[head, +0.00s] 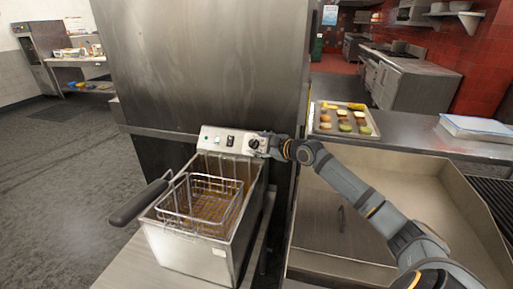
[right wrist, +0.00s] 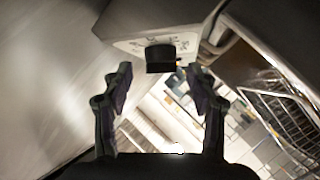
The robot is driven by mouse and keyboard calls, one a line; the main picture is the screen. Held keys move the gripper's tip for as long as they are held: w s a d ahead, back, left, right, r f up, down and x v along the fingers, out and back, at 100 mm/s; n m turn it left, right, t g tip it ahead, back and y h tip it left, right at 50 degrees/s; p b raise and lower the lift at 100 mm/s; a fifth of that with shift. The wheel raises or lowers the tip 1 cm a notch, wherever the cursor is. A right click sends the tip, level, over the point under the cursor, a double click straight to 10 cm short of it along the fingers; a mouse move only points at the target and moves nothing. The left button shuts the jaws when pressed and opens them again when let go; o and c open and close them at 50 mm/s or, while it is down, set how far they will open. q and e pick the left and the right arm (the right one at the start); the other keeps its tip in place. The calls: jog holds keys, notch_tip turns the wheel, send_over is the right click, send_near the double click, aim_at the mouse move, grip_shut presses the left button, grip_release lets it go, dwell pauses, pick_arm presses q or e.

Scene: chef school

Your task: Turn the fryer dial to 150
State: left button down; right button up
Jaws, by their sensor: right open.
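The fryer (head: 192,262) stands on a steel counter at the lower middle of the head view, with its wire basket (head: 205,200) inside and a black handle pointing left. Its control panel (head: 216,136) runs along the back. The black dial (head: 254,143) is at the panel's right end, partly beside my gripper. My right gripper (head: 268,146) is at that end of the panel. In the right wrist view the open fingers (right wrist: 160,90) are apart, with the dial (right wrist: 160,58) ahead and between them, not visibly touched. The dial's setting is not readable. My left gripper is not in view.
A tall steel cabinet (head: 205,60) rises right behind the fryer. A steel basin (head: 440,195) lies under my right arm. The floor at left is clear.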

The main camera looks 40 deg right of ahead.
aim_at(253, 143)
jog(key=shift+x, duration=1.2)
jog(key=shift+s, duration=0.1)
jog(key=c, duration=1.1)
jog(key=m+t+h+p, duration=0.1)
jog(key=m+p, duration=0.1)
jog(key=p, duration=0.2)
jog(key=m+t+h+p, duration=0.1)
jog(key=m+h+p, duration=0.1)
jog(key=p, duration=0.2)
jog(key=shift+a+r, duration=0.2)
jog(key=shift+r, duration=0.2)
jog(key=shift+f+t+p, duration=0.15)
jog(key=shift+t+p, duration=0.15)
jog(key=shift+p, duration=0.15)
jog(key=shift+f+m, duration=0.15)
jog(key=shift+m, duration=0.15)
jog(key=shift+f, duration=0.15)
